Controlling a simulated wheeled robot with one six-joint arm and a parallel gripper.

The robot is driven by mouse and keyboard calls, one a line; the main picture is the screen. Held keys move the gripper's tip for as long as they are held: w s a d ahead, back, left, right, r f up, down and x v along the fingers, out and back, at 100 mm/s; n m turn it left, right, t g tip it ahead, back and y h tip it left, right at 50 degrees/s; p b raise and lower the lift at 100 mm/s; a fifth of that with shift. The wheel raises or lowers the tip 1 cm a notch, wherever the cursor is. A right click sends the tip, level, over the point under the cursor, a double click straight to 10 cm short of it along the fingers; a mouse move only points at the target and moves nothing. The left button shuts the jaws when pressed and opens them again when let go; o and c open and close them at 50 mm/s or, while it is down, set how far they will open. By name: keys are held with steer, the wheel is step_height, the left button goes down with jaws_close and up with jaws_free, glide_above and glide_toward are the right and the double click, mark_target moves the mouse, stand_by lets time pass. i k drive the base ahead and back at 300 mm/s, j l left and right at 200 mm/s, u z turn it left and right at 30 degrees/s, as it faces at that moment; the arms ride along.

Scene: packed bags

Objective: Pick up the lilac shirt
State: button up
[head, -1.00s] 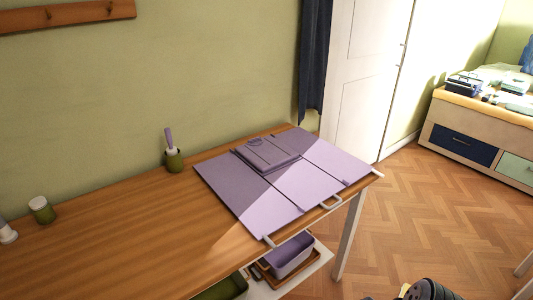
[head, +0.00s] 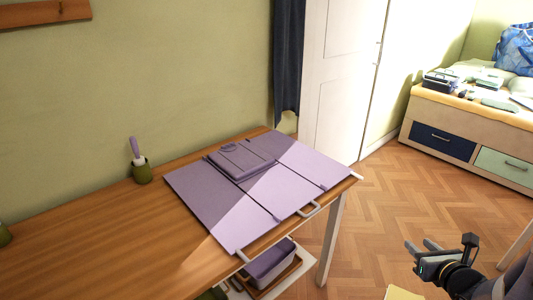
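The lilac shirt (head: 238,158) lies folded into a flat rectangle, its collar showing at the far end. It rests on the back part of a lilac folding board (head: 300,180) on the wooden table. My gripper (head: 418,243) is at the lower right, over the floor and well apart from the shirt. Its two fingers point left with a gap between them, and nothing shows in it.
The board's handle (head: 310,208) sticks out at the table's front edge. A lilac bin (head: 270,262) sits on a shelf below. The table's left part is clear.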

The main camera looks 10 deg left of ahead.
mark_target(239, 159)
steer(key=i+l+z, duration=0.4)
steer(key=i, duration=0.4)
steer(key=i+z, duration=0.4)
steer(key=i, duration=0.4)
steer(key=i+u, duration=0.2)
steer(key=i, duration=0.35)
steer(key=i+l+u, duration=0.15)
steer(key=i, duration=0.45)
steer(key=i+l+u, duration=0.2)
steer(key=i, duration=0.35)
steer(key=i+j+u, duration=0.1)
steer(key=u, duration=0.35)
steer(key=i+u, duration=0.3)
steer(key=u, duration=0.15)
steer(key=i+l+u, duration=0.1)
steer(key=u, duration=0.4)
steer(key=i+l+u, duration=0.2)
steer(key=u, duration=0.25)
steer(key=i+u, duration=0.15)
steer(key=u, duration=0.3)
steer(key=i+u, duration=0.15)
steer(key=u, duration=0.35)
steer(key=i+u, duration=0.15)
steer(key=u, duration=0.3)
steer(key=i+l+u, duration=0.1)
steer(key=u, duration=0.4)
steer(key=i+l+u, duration=0.2)
steer(key=u, duration=0.2)
steer(key=i+l+u, duration=0.3)
steer(key=u, duration=0.15)
